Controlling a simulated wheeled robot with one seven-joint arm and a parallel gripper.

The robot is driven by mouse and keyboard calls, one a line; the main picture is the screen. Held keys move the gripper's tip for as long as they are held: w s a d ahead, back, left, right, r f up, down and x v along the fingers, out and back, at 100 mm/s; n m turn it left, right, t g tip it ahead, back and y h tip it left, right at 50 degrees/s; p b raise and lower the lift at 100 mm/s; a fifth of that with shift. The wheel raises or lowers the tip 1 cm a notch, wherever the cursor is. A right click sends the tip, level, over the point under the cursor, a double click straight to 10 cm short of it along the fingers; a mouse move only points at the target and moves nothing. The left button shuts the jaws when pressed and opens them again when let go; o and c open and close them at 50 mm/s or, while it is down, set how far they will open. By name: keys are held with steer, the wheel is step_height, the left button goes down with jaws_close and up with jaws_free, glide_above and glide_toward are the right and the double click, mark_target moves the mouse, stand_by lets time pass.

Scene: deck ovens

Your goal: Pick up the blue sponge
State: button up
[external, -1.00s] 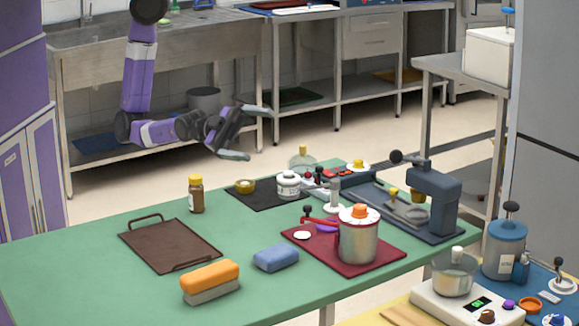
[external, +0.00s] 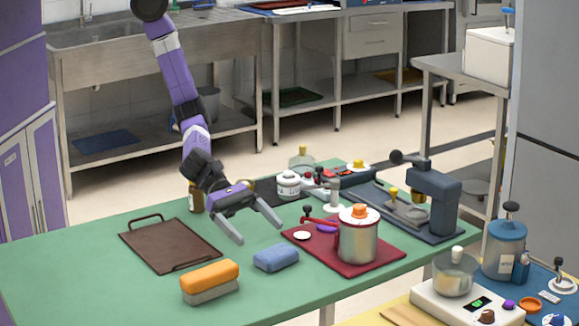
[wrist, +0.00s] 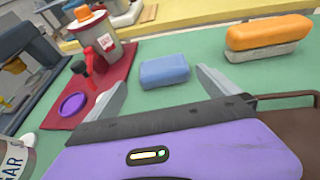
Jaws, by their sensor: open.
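The blue sponge (external: 276,258) lies flat on the green table (external: 120,300), between the red tray and the orange-topped block. It also shows in the wrist view (wrist: 165,71), ahead of the fingertips and roughly between their lines. My gripper (external: 258,232) is open and empty above the table, just behind the sponge and apart from it. In the wrist view its two fingers (wrist: 160,90) reach forward on either side, with nothing between them.
An orange-and-grey block (external: 210,281) lies left of the sponge. A brown tray (external: 168,246) lies farther left. A red tray (external: 375,267) with a metal pot (external: 358,240) stands right. A brown bottle (external: 196,200) and white jar (external: 288,184) stand behind. Bare table lies in front.

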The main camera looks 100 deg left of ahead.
mark_target(277, 252)
steer(key=shift+d+b+x, duration=0.25)
steer(key=shift+b+x, duration=0.25)
steer(key=shift+x, duration=3.05)
steer(key=shift+s+r, duration=0.1)
steer(key=c, duration=1)
steer(key=shift+c, duration=0.4)
steer(key=shift+r, duration=0.15)
